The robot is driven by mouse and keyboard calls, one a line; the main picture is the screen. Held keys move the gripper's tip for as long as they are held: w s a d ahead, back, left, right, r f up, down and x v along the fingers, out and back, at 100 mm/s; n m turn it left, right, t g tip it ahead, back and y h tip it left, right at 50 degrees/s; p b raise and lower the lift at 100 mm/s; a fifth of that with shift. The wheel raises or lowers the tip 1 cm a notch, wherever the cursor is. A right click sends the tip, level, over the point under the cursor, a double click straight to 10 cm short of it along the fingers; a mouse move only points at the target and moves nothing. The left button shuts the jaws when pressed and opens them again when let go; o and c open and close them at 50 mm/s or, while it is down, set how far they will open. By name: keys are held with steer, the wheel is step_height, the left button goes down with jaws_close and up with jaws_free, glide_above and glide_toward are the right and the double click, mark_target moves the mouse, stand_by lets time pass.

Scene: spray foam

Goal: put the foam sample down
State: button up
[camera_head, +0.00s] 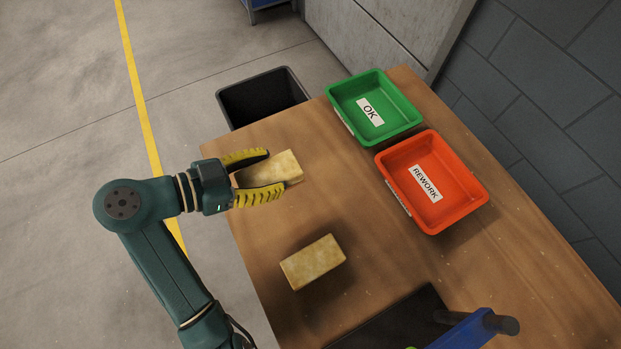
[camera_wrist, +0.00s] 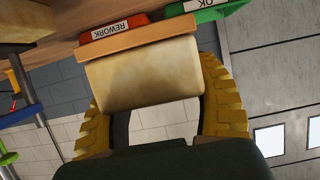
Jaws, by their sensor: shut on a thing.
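My gripper (camera_head: 262,178) has yellow ribbed fingers and is shut on a pale yellow foam sample (camera_head: 282,170). The held sample is at the table's left side in the head view; its exact height above the wood is hard to tell. In the wrist view the same foam sample (camera_wrist: 146,74) fills the middle between the fingers. A second foam block (camera_head: 313,262) lies on the wooden table (camera_head: 380,240), nearer the front and apart from my gripper.
A green bin labelled OK (camera_head: 398,124) and a red bin labelled REWORK (camera_head: 452,205) stand at the table's back right. A black open bin (camera_head: 262,97) is beyond the table's left edge. A dark mat (camera_head: 385,325) and a blue device (camera_head: 470,330) are at the front. Bare wood lies between.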

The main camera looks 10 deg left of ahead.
step_height(320, 180, down, 10)
steer(key=b, duration=0.3)
steer(key=shift+f+b, duration=0.1)
steer(key=shift+b, duration=0.25)
steer(key=o, duration=1.2)
steer(key=p+v, duration=0.3)
steer(key=v, duration=0.9)
steer(key=shift+a, duration=0.15)
